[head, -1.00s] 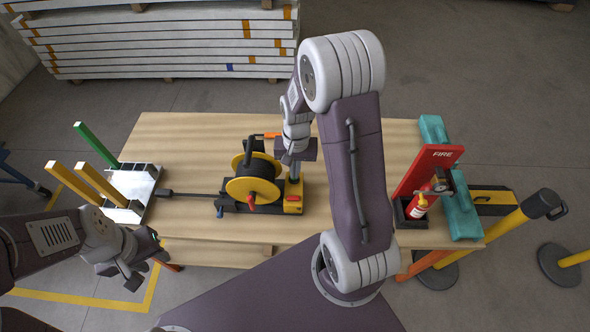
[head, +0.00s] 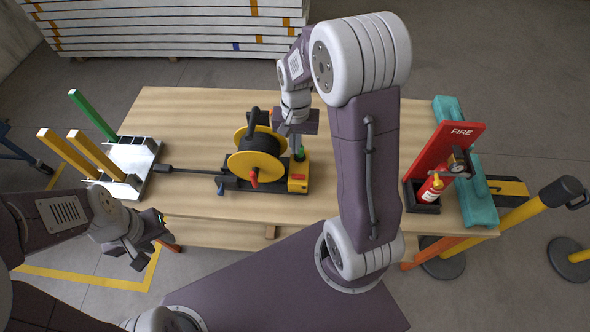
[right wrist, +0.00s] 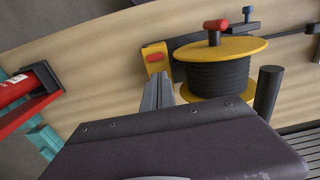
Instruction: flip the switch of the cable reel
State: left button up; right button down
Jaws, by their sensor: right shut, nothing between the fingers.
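The cable reel (head: 256,155), with yellow flanges and black cable, stands on the wooden table. Its yellow switch box (head: 298,184) with a red switch (head: 298,177) is at its right end; the red switch also shows in the right wrist view (right wrist: 155,57). My right gripper (head: 298,145) points down over the back of the box. Its fingers are shut and empty in the right wrist view (right wrist: 158,90), close to the box; I cannot tell whether they touch it. A small green spot shows below the gripper. My left gripper (head: 142,252) hangs by the table's front left, away from the reel.
A red fire extinguisher stand (head: 443,160) and a teal case (head: 478,200) are at the table's right. A metal rack (head: 133,160) with green and yellow posts stands at the left. The table behind the reel is clear.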

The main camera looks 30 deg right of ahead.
aim_at(295, 176)
notch_tip(295, 176, down, 13)
jog(key=shift+r, duration=0.1)
dwell(0.4)
jog(key=shift+a+f, duration=0.1)
jog(key=shift+f, duration=0.35)
jog(key=shift+s+r, duration=0.1)
jog(key=shift+r, duration=0.05)
jog(key=shift+s+d+r+p, duration=0.1)
jog(key=shift+s+d+p, duration=0.05)
jog(key=shift+d+p, duration=0.15)
jog(key=shift+s+d, duration=0.15)
jog(key=shift+d, duration=0.3)
